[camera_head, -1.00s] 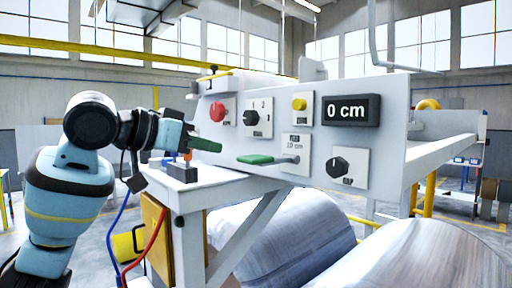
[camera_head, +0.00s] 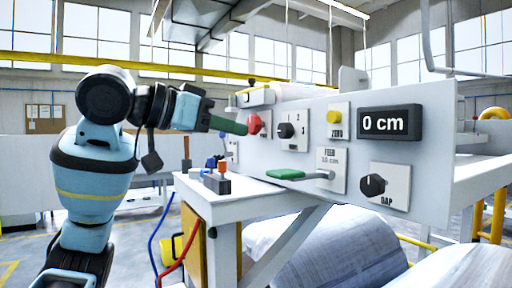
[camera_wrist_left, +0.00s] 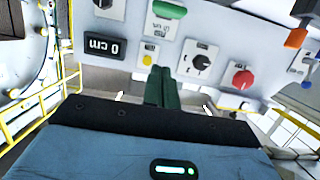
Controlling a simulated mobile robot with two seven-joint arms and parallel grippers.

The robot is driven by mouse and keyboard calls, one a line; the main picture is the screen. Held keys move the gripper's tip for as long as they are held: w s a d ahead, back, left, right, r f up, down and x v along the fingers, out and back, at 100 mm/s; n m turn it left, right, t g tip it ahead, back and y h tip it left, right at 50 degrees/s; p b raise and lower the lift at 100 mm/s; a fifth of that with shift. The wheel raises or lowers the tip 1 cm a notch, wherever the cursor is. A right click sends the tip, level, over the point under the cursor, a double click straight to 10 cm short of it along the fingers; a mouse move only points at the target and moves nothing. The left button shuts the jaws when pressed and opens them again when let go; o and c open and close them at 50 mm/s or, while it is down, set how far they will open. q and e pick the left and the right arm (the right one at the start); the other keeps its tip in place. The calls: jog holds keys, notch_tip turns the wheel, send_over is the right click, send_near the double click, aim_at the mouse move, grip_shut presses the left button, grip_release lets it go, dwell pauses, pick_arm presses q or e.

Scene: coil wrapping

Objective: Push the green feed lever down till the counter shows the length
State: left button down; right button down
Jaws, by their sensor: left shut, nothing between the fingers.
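The green feed lever (camera_head: 286,174) sticks out to the left from the FEED plate (camera_head: 331,170) on the grey panel, about level. It also shows at the top of the left wrist view (camera_wrist_left: 169,9). The counter (camera_head: 389,122) reads 0 cm; it shows upside down in the left wrist view (camera_wrist_left: 104,46). My left gripper (camera_head: 240,127) is shut with nothing between its green fingers. In the head view its tips are up and left of the lever, in front of or beside the red button (camera_head: 255,124). I cannot tell whether they touch it. My right gripper is not in view.
The panel also carries a black selector knob (camera_head: 287,130), a yellow ZERO button (camera_head: 334,116) and a GAP knob (camera_head: 373,185). A small dark block with an orange top (camera_head: 217,182) sits on the white table. Large grey rolls (camera_head: 335,250) lie below.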

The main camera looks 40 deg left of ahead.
pick_arm(q)
send_over(275, 172)
notch_tip(275, 172, down, 2)
jog(key=shift+s+f, duration=0.1)
jog(key=shift+f, duration=0.1)
jog(key=f, duration=0.2)
jog(key=shift+w+f, duration=0.2)
jog(key=shift+f, duration=0.2)
jog(key=shift+s+f, duration=0.1)
jog(key=shift+f, duration=0.5)
